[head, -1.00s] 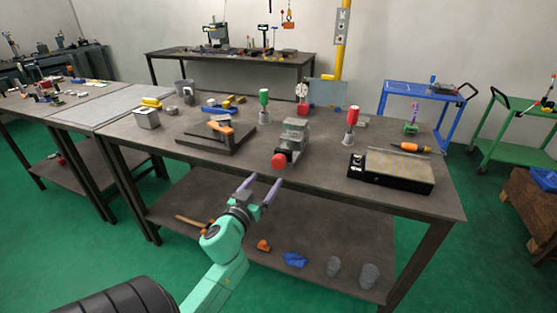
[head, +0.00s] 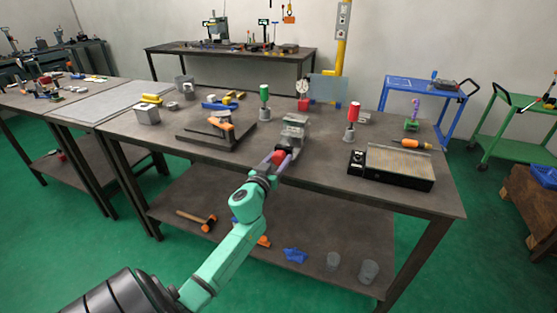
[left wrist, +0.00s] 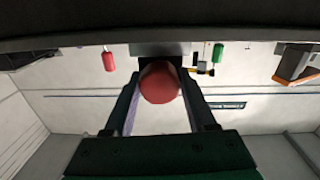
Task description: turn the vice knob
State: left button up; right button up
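The vice (head: 295,130) is a grey metal block near the front edge of the workbench. Its round red knob (head: 278,157) faces me at the front end. My left gripper (head: 275,162) is at the knob, with its two fingers spread around it. In the left wrist view the red knob (left wrist: 160,82) sits between the fingertips, one on each side. The fingers look open; whether either touches the knob I cannot tell. The vice's body is mostly hidden behind the knob in the left wrist view. My right gripper is not in view.
On the workbench (head: 330,190), a flat plate with an orange-handled tool (head: 220,122) lies left of the vice. A red-topped stand (head: 352,115) and a black-sided box (head: 398,168) stand to the right. A green-topped stand (head: 264,95) is behind.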

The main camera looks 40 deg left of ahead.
pick_arm(q)
jog(key=m, duration=0.4)
jog(key=o, duration=1.3)
jog(key=shift+o, duration=0.2)
jog(key=shift+s, duration=0.1)
jog(key=v, duration=1.4)
jog(key=shift+d, duration=0.15)
jog(key=shift+s, duration=0.15)
